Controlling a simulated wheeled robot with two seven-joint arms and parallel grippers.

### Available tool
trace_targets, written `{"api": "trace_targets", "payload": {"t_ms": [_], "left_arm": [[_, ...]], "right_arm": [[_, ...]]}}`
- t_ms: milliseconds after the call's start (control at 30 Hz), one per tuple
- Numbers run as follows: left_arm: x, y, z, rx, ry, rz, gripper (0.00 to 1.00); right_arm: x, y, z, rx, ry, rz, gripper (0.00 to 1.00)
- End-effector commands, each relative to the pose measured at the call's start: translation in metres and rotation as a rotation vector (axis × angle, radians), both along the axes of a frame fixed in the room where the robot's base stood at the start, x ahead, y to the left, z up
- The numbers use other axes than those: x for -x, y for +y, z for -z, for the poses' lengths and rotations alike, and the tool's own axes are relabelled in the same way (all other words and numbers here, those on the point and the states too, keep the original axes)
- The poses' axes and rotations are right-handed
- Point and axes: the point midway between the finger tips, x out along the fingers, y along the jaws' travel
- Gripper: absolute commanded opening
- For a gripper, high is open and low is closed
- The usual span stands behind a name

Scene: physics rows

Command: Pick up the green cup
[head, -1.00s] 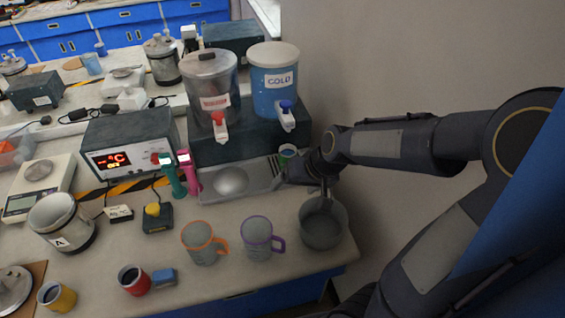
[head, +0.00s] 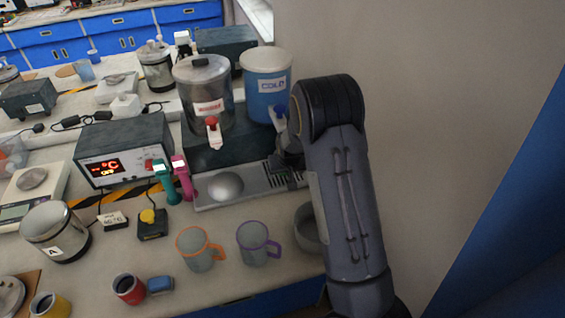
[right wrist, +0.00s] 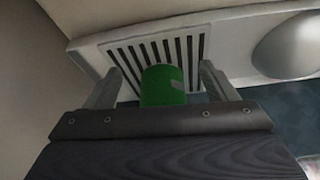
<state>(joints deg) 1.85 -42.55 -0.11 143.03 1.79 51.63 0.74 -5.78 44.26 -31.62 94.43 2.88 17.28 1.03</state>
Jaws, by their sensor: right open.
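The green cup (right wrist: 163,86) shows in the right wrist view, in front of the slotted drip grille (right wrist: 160,50). My right gripper (right wrist: 162,76) is open, with one finger on each side of the cup. A gap shows on both sides, so the fingers look apart from it. In the head view my right gripper (head: 282,145) is at the grille end of the metal tray (head: 245,190), below the blue COLD dispenser (head: 267,85). My arm and gripper hide the green cup there. My left gripper is not in view.
An orange-rimmed mug (head: 196,255), a purple-rimmed mug (head: 252,247) and a grey pot (head: 308,232), partly behind my arm, stand in front of the tray. The steel dispenser (head: 204,90) stands left of the blue one. A wall (head: 420,100) rises close on the right.

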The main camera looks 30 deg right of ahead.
Motion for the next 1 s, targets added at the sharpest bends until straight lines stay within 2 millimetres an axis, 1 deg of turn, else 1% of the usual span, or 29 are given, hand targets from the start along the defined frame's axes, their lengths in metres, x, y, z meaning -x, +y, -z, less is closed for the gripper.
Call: {"api": "trace_targets", "payload": {"t_ms": [133,300,400,533,733,767,1000], "left_arm": [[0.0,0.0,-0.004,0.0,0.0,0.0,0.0],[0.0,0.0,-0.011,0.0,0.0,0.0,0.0],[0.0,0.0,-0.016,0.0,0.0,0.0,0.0],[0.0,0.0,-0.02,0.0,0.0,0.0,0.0],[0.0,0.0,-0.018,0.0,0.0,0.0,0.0],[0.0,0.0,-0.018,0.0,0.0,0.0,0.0],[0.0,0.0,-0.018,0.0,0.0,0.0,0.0]], "right_arm": [[-0.01,-0.004,0.0,0.0,0.001,0.0,0.79],[-0.036,-0.013,-0.001,0.001,0.001,0.0,0.79],[-0.046,-0.017,0.001,-0.001,0.004,0.0,0.79],[-0.048,-0.018,0.01,-0.002,0.002,0.0,0.79],[-0.048,-0.017,0.012,-0.001,0.001,0.0,0.79],[-0.048,-0.017,0.012,-0.001,0.001,0.0,0.76],[-0.048,-0.017,0.012,-0.001,0.001,0.0,0.45]]}}
